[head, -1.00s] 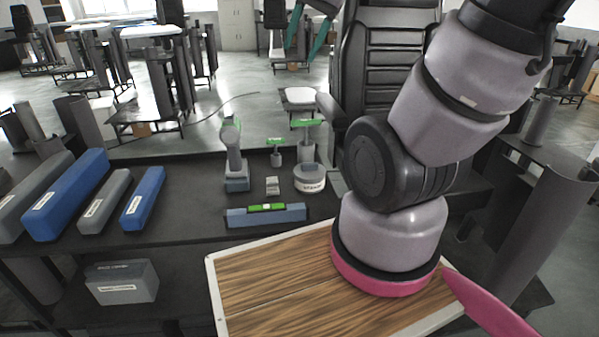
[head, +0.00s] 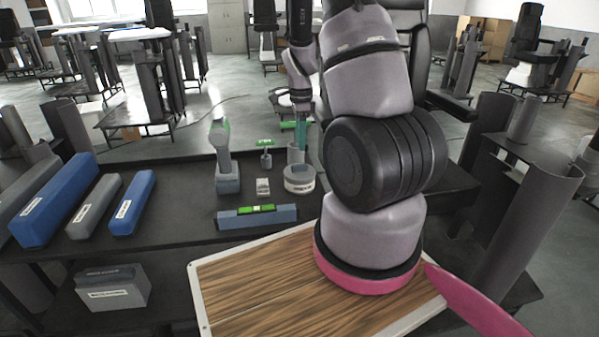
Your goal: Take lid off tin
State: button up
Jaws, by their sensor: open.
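The tin (head: 299,184) is a short, round grey can with a pale label. It stands on the dark bench top in the head view, and its grey lid appears to be on it. My gripper (head: 301,135) has teal fingers and points down above and just behind the tin in the picture. It looks open and apart from the tin, with nothing seen between the fingers. Its fingers overlap a green-topped grey tool behind the tin, so the exact gap is hard to see.
A drill (head: 225,175) stands left of the tin, with a small labelled block (head: 263,187) between them. A blue level (head: 240,219) with a green vial lies in front. Blue and grey boxes (head: 131,203) lie further left. My arm covers the area right of the tin.

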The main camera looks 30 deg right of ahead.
aim_at(300, 165)
jog(key=f, duration=0.8)
jog(key=shift+w+a+f, duration=0.1)
jog(key=shift+w+f, duration=0.1)
jog(key=shift+f, duration=0.1)
grip_shut()
